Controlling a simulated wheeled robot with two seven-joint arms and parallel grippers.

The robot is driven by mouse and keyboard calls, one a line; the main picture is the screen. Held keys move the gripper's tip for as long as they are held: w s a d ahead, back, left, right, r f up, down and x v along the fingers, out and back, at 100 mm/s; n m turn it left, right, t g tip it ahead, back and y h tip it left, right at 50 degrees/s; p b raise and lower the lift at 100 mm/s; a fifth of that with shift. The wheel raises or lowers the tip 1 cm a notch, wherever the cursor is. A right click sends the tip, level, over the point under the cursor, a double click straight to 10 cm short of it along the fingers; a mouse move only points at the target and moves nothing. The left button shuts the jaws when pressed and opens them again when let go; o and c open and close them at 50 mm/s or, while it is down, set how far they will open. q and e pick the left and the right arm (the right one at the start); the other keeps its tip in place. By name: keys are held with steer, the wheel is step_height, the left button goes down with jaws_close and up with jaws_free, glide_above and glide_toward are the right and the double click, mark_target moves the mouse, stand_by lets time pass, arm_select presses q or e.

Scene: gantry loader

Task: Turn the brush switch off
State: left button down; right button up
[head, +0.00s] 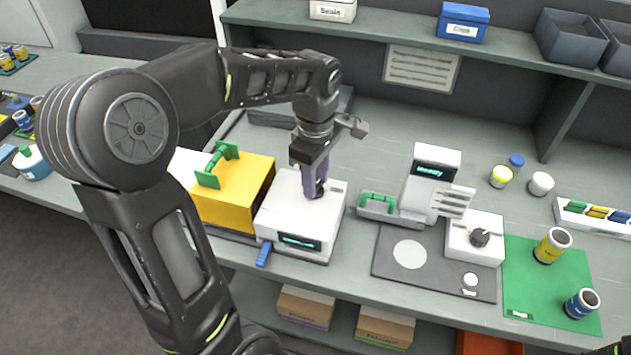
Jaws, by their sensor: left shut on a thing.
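A white box-shaped unit (277,213) with a dark display on its front stands on the bench, just right of a yellow box. My left gripper (318,188) comes down from above onto the top of this unit. Its purple-tinted fingers are shut on a small dark knob (320,194) there, mostly hidden by the fingers. I cannot read the knob's setting or make out a brush label. A second white unit with a dark dial (480,238) stands to the right. My right gripper is not in view; only a dark bit of my right arm shows in the lower right corner.
The yellow box (236,205) has a green handle. A blue lever (264,254) sticks out at the bench front. A display stand (431,180), a dark mat (390,270) and a green mat (530,300) with jars lie to the right. A shelf (400,40) runs behind.

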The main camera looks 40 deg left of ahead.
arm_select(q)
steer(key=shift+n+b, duration=0.35)
steer(key=shift+n, duration=1.15)
steer(key=c, duration=1)
jaws_free()
steer(key=shift+o, duration=0.2)
step_height(320, 180, up, 8)
steer(key=shift+f+b, duration=0.1)
steer(key=shift+b, duration=0.2)
